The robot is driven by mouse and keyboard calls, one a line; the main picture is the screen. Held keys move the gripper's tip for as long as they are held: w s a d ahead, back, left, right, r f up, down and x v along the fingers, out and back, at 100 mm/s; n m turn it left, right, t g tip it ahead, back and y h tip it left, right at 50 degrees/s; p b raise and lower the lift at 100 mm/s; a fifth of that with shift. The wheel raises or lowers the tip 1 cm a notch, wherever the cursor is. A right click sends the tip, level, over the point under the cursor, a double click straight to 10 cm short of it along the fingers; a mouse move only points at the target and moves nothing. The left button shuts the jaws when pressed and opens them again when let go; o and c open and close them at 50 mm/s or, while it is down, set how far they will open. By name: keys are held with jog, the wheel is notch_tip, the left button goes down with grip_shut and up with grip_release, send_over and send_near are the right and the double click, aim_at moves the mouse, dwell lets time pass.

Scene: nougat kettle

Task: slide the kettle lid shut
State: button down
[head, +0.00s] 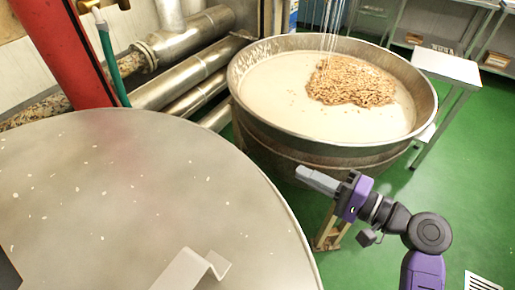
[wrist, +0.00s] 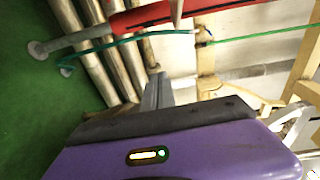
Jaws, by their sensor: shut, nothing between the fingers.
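The kettle (head: 300,137) is a big round metal vessel at upper middle in the head view. It stands open, with a pale mass and a heap of nuts (head: 350,82) inside. The lid (head: 120,190) is a large grey disc with white flecks, filling the left of the head view, to the left of the kettle and nearer. A bent metal handle (head: 192,270) sits on it near the bottom edge. My gripper (head: 300,172) is shut and empty, between the lid's right edge and the kettle's near side. It also shows in the wrist view (wrist: 156,84).
Steel pipes (head: 190,62), a red post (head: 62,45) and a green hose (head: 108,55) stand behind the lid at upper left. A metal table (head: 447,68) is behind the kettle at right. The green floor (head: 470,190) at right is mostly clear.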

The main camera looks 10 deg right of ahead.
notch_tip(320, 180, up, 4)
jog(key=r+n+g+y, duration=0.1)
jog(key=y, duration=0.1)
jog(key=w+a+p, duration=0.4)
jog(key=a, duration=0.7)
jog(key=shift+f, duration=0.3)
jog(key=shift+a, duration=0.1)
